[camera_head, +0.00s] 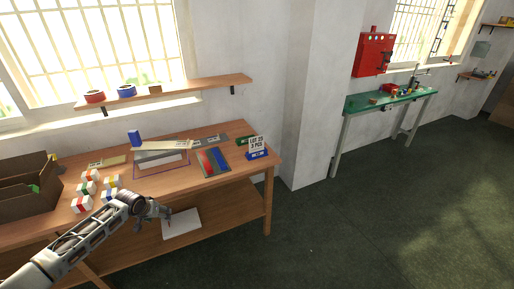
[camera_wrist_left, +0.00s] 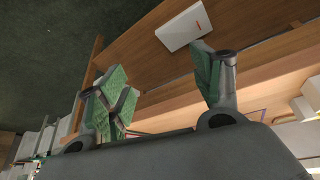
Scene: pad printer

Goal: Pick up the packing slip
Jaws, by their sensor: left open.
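A flat white piece (camera_head: 182,223) with a small red mark lies on the lower shelf of the wooden bench. It also shows in the left wrist view (camera_wrist_left: 185,28), beyond the fingers. A small white card (camera_head: 256,144) reading roughly "LOT 25 3 PCS" stands in a blue holder at the bench's right end. I cannot tell for sure which is the packing slip. My left gripper (camera_head: 160,210) is at the bench's front edge, above and left of the flat white piece. In the wrist view its green-padded fingers (camera_wrist_left: 160,80) are apart and empty. My right gripper is out of view.
The wooden bench top (camera_head: 225,185) holds several white boxes with coloured bands (camera_head: 82,204), a brown bin (camera_head: 25,190), a striped mat (camera_head: 214,161) and a grey-topped fixture (camera_head: 163,150). A wall shelf (camera_head: 190,90) hangs above. Floor to the right is clear.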

